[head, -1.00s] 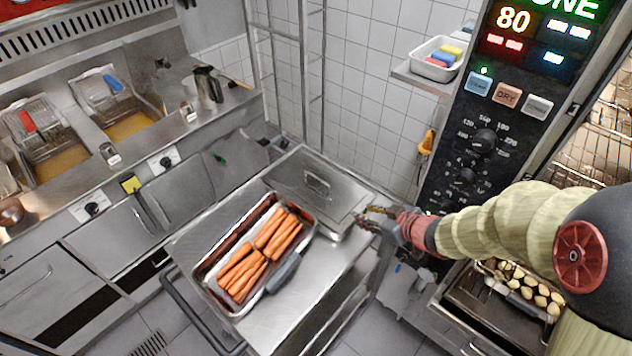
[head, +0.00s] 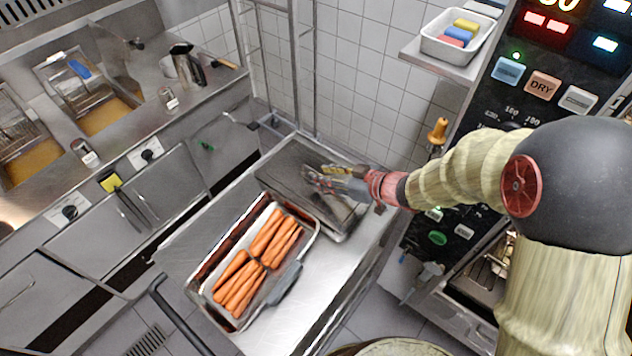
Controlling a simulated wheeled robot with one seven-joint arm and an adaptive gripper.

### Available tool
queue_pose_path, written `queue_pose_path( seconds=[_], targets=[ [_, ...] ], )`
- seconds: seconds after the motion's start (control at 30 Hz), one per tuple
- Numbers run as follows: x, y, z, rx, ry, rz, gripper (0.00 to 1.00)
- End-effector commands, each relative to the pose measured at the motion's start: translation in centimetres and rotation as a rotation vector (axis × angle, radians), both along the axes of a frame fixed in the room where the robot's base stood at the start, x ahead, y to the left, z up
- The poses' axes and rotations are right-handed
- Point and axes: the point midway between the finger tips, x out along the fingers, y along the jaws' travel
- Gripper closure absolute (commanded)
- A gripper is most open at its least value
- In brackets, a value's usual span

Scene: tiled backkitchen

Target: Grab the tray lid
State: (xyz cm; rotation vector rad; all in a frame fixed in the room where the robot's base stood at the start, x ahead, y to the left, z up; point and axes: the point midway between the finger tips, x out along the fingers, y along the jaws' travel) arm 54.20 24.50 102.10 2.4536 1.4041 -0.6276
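The tray lid (head: 288,168) is a flat grey metal rectangle lying on the steel cart top (head: 222,222), behind and to the right of the carrot tray. My gripper (head: 318,179) reaches in from the right, with its fingers over the middle of the lid, where its handle was visible earlier. The fingers now cover most of the handle. I cannot tell whether they touch it or have closed around it. The lid appears to lie flat on the cart.
A metal tray (head: 207,277) of carrots (head: 262,250) stands in front of the lid, with a grey-handled tool (head: 284,277) at its right side. Fryers (head: 105,116) line the left. An oven control panel (head: 545,85) and wall shelf (head: 440,66) stand right.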

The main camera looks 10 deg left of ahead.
Motion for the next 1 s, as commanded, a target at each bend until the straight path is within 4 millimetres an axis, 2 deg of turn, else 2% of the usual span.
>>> queue_pose_path(
  seconds=[0.03,0.2,0.47,1.0],
  targets=[
    [0.3,0.7,-0.7,0.0,0.0,0.002,0.7],
    [1.4,2.4,-1.7,0.0,0.0,0.001,0.7],
    [1.6,2.7,-1.7,0.0,0.0,-0.001,0.7],
    [1.6,2.7,-1.7,0.0,0.0,-0.001,1.0]
  ],
)
